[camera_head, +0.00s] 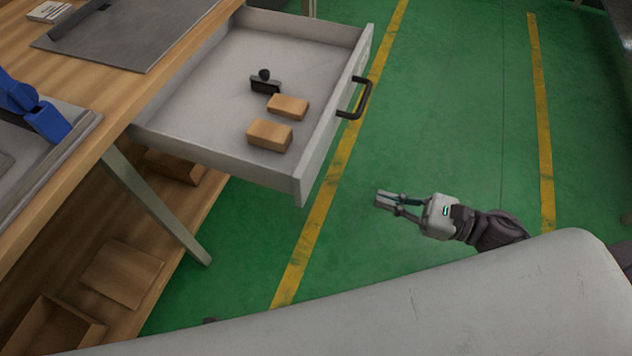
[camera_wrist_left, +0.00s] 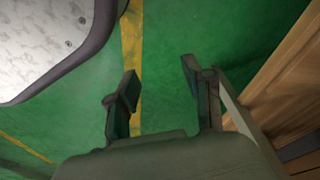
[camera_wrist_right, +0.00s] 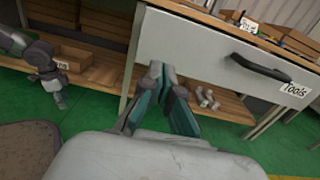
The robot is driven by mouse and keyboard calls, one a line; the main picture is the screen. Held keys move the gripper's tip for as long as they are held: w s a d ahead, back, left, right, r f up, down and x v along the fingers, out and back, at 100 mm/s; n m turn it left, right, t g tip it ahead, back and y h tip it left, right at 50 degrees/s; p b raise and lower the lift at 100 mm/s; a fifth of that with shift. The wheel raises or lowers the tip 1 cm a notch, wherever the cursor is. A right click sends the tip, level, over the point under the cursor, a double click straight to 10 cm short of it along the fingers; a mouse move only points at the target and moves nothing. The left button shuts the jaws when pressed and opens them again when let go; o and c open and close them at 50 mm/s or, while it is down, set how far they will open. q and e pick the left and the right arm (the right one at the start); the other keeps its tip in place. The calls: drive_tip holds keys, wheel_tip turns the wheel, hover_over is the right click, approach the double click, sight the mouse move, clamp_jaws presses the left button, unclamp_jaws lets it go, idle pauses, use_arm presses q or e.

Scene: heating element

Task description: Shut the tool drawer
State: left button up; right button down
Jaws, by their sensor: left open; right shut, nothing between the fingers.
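The tool drawer (camera_head: 318,165) is grey and stands pulled out from under the workbench in the head view. It holds two wooden blocks (camera_head: 270,135) and a small black object (camera_head: 265,82). Its black handle (camera_head: 355,98) is on the front panel. The right wrist view shows the front with the handle (camera_wrist_right: 262,68) and a "Tools" label (camera_wrist_right: 295,90). My right gripper (camera_head: 380,200) is shut and empty, in front of the drawer and apart from it, lower right of the handle in the head view. My left gripper (camera_wrist_left: 158,88) is open and empty over the floor in the left wrist view.
The wooden workbench (camera_head: 110,85) carries a grey plate (camera_head: 125,40) and a blue tool (camera_head: 40,115). A lower shelf holds wooden boxes (camera_head: 122,272). A slanted table leg (camera_head: 155,205) stands below the drawer. The green floor (camera_head: 460,110) before the drawer is clear.

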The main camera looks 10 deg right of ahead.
sight(310, 176)
drive_tip(key=p+x, duration=0.1)
drive_tip(key=x, duration=1)
drive_tip(key=shift+w+r, duration=0.15)
drive_tip(key=shift+w, duration=0.05)
use_arm(q)
drive_tip(key=shift+s+a+f, duration=0.15)
drive_tip(key=shift+s+f, duration=1.05)
drive_tip(key=shift+f, duration=0.3)
use_arm(e)
drive_tip(key=shift+x, duration=0.8)
drive_tip(key=shift+a, duration=0.15)
